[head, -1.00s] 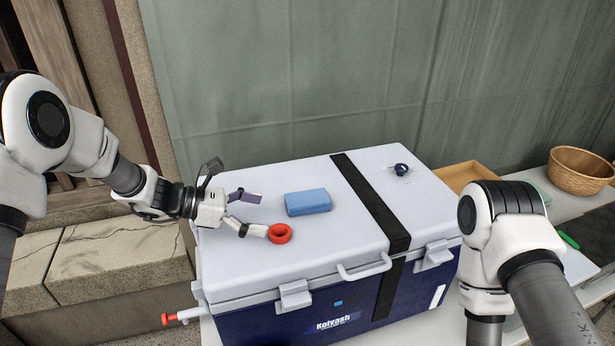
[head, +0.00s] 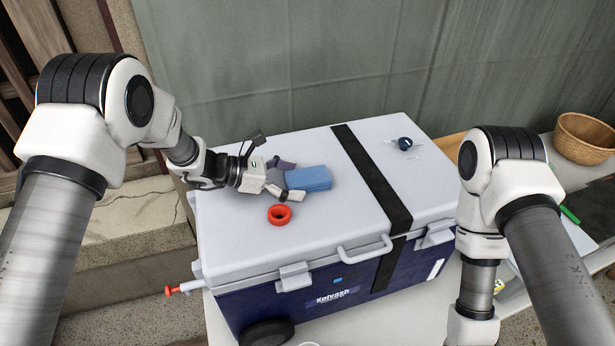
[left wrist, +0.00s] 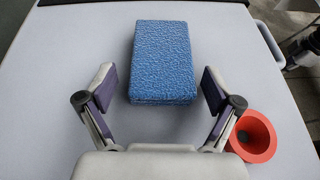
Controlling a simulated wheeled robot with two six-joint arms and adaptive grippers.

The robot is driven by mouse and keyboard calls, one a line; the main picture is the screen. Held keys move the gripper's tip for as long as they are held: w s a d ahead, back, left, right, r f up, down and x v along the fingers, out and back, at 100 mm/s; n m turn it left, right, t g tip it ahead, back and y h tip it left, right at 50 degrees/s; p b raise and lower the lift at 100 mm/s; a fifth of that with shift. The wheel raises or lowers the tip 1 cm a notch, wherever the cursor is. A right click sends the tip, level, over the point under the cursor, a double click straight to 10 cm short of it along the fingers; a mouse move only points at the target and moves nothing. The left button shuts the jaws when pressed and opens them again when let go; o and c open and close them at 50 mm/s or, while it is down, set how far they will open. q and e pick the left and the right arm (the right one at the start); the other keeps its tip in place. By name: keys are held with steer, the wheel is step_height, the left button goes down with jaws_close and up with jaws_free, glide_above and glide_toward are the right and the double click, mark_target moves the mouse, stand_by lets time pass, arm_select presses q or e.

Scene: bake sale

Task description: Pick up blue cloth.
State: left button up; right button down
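The blue cloth (head: 309,178) is a folded, textured block lying flat on the white lid of the cooler (head: 290,230). In the left wrist view the cloth (left wrist: 162,62) lies straight ahead, its near end between the fingertips. My left gripper (head: 284,178) is open, low over the lid at the cloth's left end; in the left wrist view its fingers (left wrist: 158,88) stand on either side with gaps, holding nothing. My right arm comes in at the right, but its gripper is not visible.
A red ring-shaped item (head: 279,214) sits on the lid close to my left gripper; it also shows in the left wrist view (left wrist: 252,136). A dark blue small object (head: 405,144) lies beyond the black strap (head: 370,180). A wicker basket (head: 584,138) stands far right.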

arm_select(q)
steer(key=shift+s+r, duration=0.15)
steer(key=shift+s, duration=0.1)
steer(key=c, duration=0.8)
steer(key=shift+w, duration=0.15)
